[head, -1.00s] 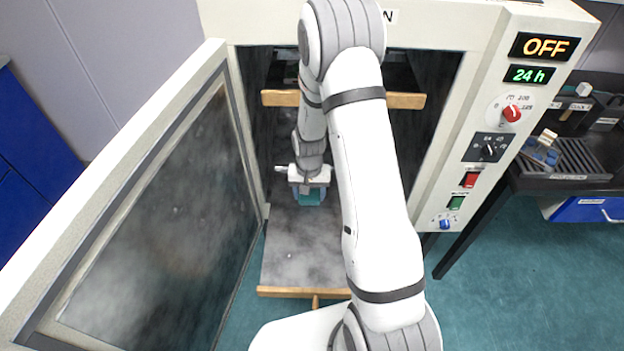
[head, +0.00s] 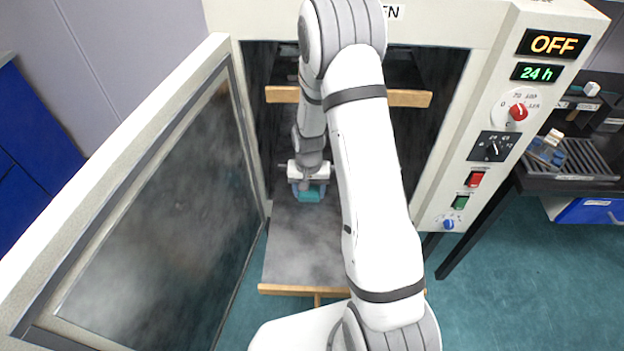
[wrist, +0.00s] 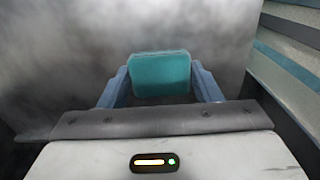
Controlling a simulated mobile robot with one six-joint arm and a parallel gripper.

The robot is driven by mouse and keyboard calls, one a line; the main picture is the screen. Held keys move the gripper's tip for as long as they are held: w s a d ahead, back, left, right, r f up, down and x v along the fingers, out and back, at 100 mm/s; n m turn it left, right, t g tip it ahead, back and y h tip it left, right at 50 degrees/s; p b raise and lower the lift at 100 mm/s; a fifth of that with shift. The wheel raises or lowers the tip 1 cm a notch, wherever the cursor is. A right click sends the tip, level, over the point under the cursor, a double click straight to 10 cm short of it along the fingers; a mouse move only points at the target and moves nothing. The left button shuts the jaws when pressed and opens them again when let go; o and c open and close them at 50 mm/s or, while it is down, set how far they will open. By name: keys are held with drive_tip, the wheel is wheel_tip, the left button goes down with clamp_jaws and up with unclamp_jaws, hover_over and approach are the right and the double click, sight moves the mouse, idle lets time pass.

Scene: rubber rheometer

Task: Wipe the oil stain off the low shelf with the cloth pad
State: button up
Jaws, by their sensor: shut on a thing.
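A teal cloth pad (head: 311,194) is held at the end of my arm, over the back part of the pulled-out low shelf (head: 298,250). The shelf is grey and mottled with a wooden front edge. My gripper (head: 309,187) is shut on the pad; in the wrist view the pad (wrist: 160,70) sits between the two blue fingers of the gripper (wrist: 160,88). The pad is at or close above the shelf surface; contact cannot be told. Dark and light blotches cover the shelf (wrist: 60,60), and I cannot single out the oil stain among them. My arm hides the shelf's right side.
The oven door (head: 160,200) stands open on the left, close beside the shelf. A wooden-edged upper shelf (head: 410,98) is above my gripper. The control panel (head: 500,130) on the right reads OFF and 24 h. The front half of the low shelf is clear.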

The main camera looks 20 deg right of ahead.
drive_tip(key=shift+s+a+f, duration=0.1)
drive_tip(key=shift+s, duration=0.25)
drive_tip(key=r, duration=0.1)
drive_tip(key=r+p, duration=0.1)
drive_tip(key=r, duration=0.1)
drive_tip(key=shift+s+a, duration=0.15)
drive_tip(key=shift+s, duration=0.15)
drive_tip(key=shift+s+r+p, duration=0.1)
drive_tip(key=shift+r+p, duration=1.55)
drive_tip(key=shift+r, duration=1)
